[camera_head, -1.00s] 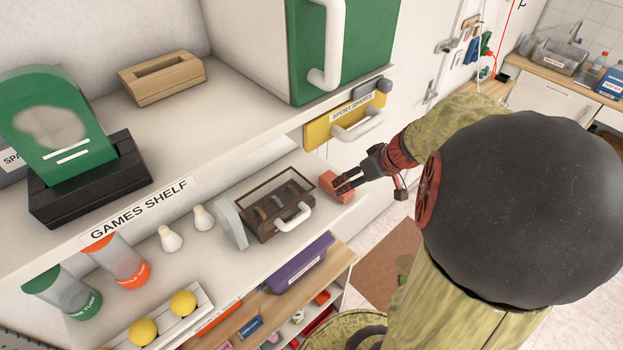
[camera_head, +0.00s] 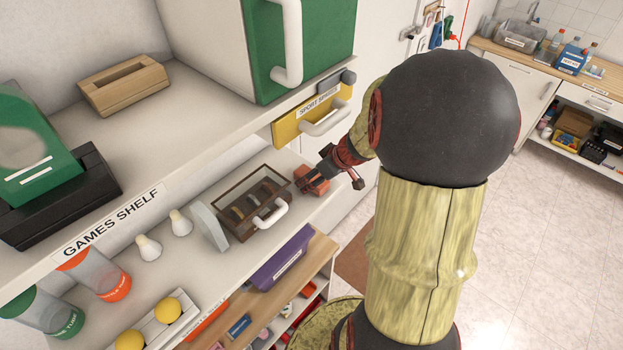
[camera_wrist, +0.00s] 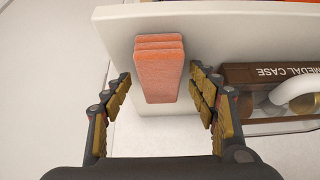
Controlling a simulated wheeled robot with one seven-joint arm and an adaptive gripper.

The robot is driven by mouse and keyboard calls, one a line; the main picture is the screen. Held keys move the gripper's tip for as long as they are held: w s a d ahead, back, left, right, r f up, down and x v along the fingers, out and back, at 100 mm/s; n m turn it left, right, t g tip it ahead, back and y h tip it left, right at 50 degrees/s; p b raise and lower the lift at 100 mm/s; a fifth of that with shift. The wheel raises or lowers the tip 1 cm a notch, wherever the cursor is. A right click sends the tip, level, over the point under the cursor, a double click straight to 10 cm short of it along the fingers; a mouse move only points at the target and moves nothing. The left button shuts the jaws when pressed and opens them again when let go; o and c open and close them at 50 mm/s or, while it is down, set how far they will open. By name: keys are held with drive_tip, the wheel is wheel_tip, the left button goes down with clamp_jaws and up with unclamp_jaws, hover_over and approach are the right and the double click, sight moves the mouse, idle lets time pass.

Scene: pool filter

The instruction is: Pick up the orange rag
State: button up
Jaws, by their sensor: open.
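The orange rag (camera_wrist: 158,75) is a folded, layered block lying on the end of the white shelf in the wrist view. In the head view the rag (camera_head: 306,177) is partly hidden by my gripper (camera_head: 310,187). In the wrist view my gripper (camera_wrist: 166,92) is open, with one finger on each side of the rag's near part. The left finger is apart from the rag. The right finger is nearer to it, and I cannot tell whether it touches. Nothing is held.
The brown medal case (camera_head: 252,206) with a white handle stands just left of the rag. A yellow drawer (camera_head: 312,117) with a white handle hangs above. A purple bin (camera_head: 281,260) sits below. Floor shows beyond the shelf's end.

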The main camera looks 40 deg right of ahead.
drive_tip(key=c, duration=0.3)
drive_tip(key=c, duration=0.7)
drive_tip(key=shift+c, duration=0.2)
